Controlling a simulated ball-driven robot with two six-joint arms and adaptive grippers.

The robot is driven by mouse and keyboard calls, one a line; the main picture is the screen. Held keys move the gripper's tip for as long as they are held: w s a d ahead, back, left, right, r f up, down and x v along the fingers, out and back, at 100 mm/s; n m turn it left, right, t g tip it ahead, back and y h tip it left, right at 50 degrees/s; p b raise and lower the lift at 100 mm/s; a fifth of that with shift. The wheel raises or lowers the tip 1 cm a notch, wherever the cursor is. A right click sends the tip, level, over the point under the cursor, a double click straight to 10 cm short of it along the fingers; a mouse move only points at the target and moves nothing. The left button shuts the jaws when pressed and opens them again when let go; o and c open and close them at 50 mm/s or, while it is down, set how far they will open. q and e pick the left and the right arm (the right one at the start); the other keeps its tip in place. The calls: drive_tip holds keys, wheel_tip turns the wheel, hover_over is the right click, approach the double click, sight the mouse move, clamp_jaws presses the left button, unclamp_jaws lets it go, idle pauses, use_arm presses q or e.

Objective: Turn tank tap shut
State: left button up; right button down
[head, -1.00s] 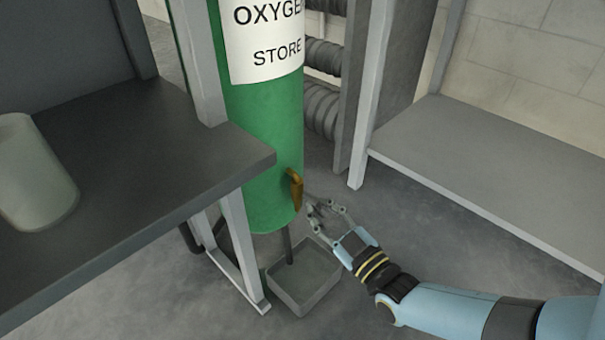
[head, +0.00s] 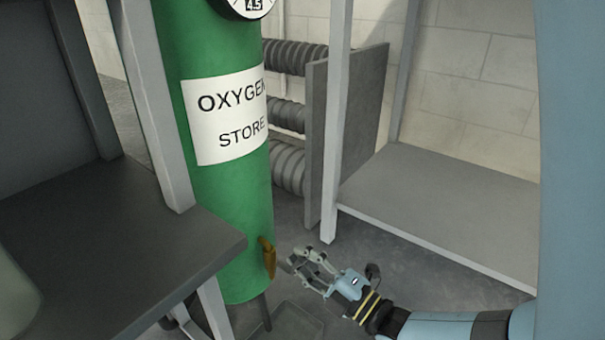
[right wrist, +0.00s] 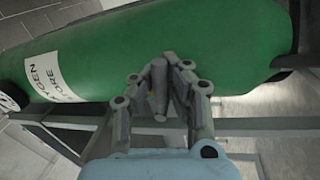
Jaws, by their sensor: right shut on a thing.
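The brass-coloured tap (head: 268,258) sits low on the right side of the green oxygen tank (head: 225,200). My right gripper (head: 295,260) is just right of the tap, level with it. In the right wrist view my right gripper (right wrist: 166,72) is shut on a short grey bar (right wrist: 158,90), which looks like the tap's handle. The green tank (right wrist: 170,40) lies across that view behind the fingers. The fingers hide most of the tap there. My left gripper is in neither current view.
A grey tray (head: 292,322) sits on the floor below the tap. A dark bench (head: 110,240) stands close on the left. A grey shelf (head: 440,205) stands on the right. An upright panel (head: 340,135) and coiled hoses (head: 287,165) are behind.

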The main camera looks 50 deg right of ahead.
use_arm(q)
drive_tip(key=shift+w+a+r+g, duration=0.1)
drive_tip(key=shift+w+r+g, duration=0.15)
drive_tip(key=shift+g, duration=0.15)
use_arm(e)
drive_tip(key=shift+s+r+n+y, duration=0.15)
drive_tip(key=shift+n, duration=0.5)
drive_tip(key=shift+s+r+n+y, duration=0.1)
drive_tip(key=shift+n+y, duration=0.05)
drive_tip(key=shift+n, duration=0.5)
use_arm(q)
drive_tip(key=shift+p, duration=0.3)
use_arm(e)
drive_tip(key=c, duration=1.6)
unclamp_jaws()
drive_tip(key=shift+s, duration=0.1)
drive_tip(key=shift+c, duration=0.2)
drive_tip(key=o, duration=0.4)
drive_tip(key=shift+w+r, duration=0.2)
drive_tip(key=v, duration=1.2)
drive_tip(key=shift+s+d+f, duration=0.1)
drive_tip(key=shift+s+d, duration=0.05)
